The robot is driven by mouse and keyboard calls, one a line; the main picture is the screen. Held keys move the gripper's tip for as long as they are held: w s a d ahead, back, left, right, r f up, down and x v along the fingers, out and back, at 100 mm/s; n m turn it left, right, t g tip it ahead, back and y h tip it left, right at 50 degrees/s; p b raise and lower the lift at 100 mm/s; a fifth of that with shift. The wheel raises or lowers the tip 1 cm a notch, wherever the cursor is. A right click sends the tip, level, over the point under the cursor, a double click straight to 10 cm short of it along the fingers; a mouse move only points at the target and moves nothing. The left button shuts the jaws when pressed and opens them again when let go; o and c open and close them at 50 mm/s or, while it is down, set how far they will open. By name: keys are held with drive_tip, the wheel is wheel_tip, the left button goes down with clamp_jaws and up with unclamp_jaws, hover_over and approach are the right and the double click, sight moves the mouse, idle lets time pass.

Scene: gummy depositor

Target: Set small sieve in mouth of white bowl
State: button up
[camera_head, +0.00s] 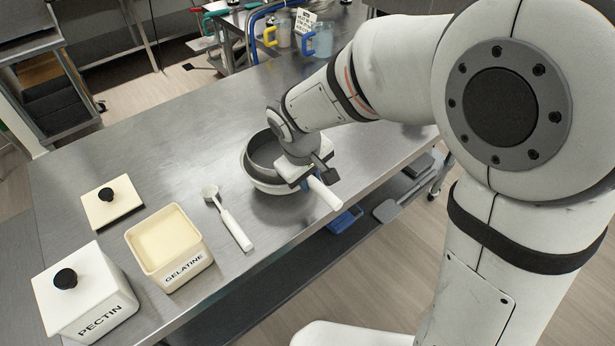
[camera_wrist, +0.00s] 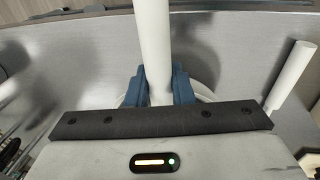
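The white bowl (camera_head: 262,184) stands on the steel table, partly hidden by my arm. The small sieve (camera_head: 262,150), a grey round basket, is at the bowl's mouth, its grey rim just above the white rim. Whether it rests on the bowl or is held slightly above, I cannot tell. Its white handle (camera_head: 327,195) points to the lower right. My gripper (camera_head: 308,181) is shut on this handle. In the wrist view, the blue fingertips (camera_wrist: 158,88) clasp the white handle (camera_wrist: 153,40) from both sides, and part of the bowl's pale rim (camera_wrist: 208,94) shows behind them.
A white-handled scoop (camera_head: 231,222) lies left of the bowl. An open gelatine box (camera_head: 183,272), its lid (camera_head: 112,203) and a closed pectin box (camera_head: 88,305) stand at the left. The table's front edge is close below the handle. The table behind the bowl is clear.

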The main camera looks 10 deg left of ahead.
drive_tip(key=o, duration=0.5)
drive_tip(key=shift+o, duration=0.2)
drive_tip(key=v, duration=0.7)
drive_tip(key=shift+r, duration=0.45)
drive_tip(key=s+d+m, duration=0.5)
drive_tip(key=d, duration=0.7)
drive_tip(key=s+d+m+y, duration=0.1)
drive_tip(key=s+d+m, duration=0.3)
drive_tip(key=d, duration=0.8)
drive_tip(key=shift+s+d+r+m, duration=0.25)
drive_tip(key=shift+s+r+m, duration=0.15)
drive_tip(key=shift+r+m, duration=0.1)
